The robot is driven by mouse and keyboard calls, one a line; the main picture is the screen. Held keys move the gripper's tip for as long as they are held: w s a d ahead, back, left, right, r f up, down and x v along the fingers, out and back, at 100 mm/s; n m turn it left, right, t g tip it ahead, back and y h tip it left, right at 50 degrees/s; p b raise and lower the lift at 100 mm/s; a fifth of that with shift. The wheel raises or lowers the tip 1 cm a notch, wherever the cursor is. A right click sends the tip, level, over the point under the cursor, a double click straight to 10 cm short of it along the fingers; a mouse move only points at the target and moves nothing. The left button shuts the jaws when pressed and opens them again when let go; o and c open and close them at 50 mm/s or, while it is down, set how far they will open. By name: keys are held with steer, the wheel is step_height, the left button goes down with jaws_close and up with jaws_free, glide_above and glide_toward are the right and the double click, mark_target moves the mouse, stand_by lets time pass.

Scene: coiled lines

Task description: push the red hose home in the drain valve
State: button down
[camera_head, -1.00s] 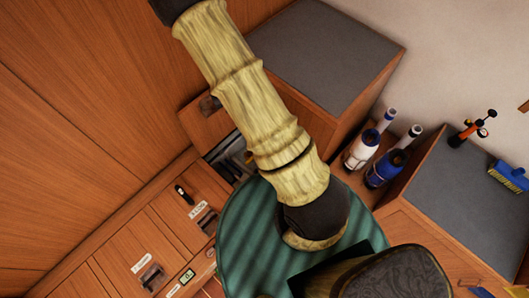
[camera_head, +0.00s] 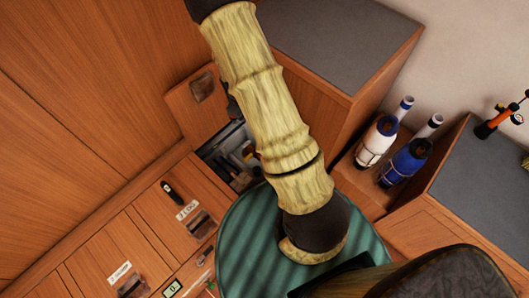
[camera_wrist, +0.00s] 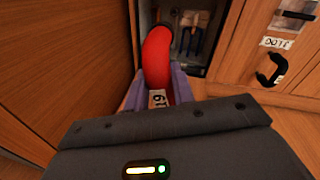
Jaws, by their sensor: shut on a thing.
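In the wrist view my gripper (camera_wrist: 157,88) has its purple fingers shut on the red hose (camera_wrist: 157,55), beside a small white tag with dark print. The hose arches up from the fingers toward the open locker (camera_wrist: 203,70). Its far end meets or passes in front of a dark round part (camera_wrist: 166,28) at the locker opening. I cannot tell whether that part is the drain valve, or whether the hose is seated in it. In the head view my sleeved arm hides the gripper and the hose; the open locker (camera_head: 228,160) shows beside the arm.
The locker's wooden door (camera_head: 196,110) stands open. Blue and grey fittings (camera_wrist: 187,42) are inside. A white bottle (camera_head: 376,142) and a blue bottle (camera_head: 405,162) stand on a shelf at right. Labelled drawer fronts (camera_head: 130,265) line the lower left.

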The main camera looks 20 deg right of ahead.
steer(key=w+d+f+n+y+b, duration=0.1)
steer(key=f+n+b, duration=0.4)
steer(key=f+b, duration=0.6)
steer(key=w+d+f+n+b, duration=0.1)
steer(key=d+f+n+b, duration=0.3)
steer(key=f+b, duration=0.8)
steer(key=w+d+f+n+y+b, duration=0.1)
steer(key=d+f+n+b, duration=0.2)
steer(key=f+b, duration=0.8)
steer(key=n+b, duration=0.1)
steer(key=n, duration=0.1)
steer(key=shift+f+n+y, duration=0.15)
steer(key=shift+n+y, duration=0.15)
steer(key=shift+n, duration=0.1)
steer(key=shift+d, duration=0.1)
step_height(320, 180, down, 6)
steer(key=b, duration=0.6)
steer(key=shift+b, duration=0.35)
steer(key=shift+p, duration=1.5)
steer(key=shift+f+b, duration=0.6)
steer(key=shift+f, duration=0.65)
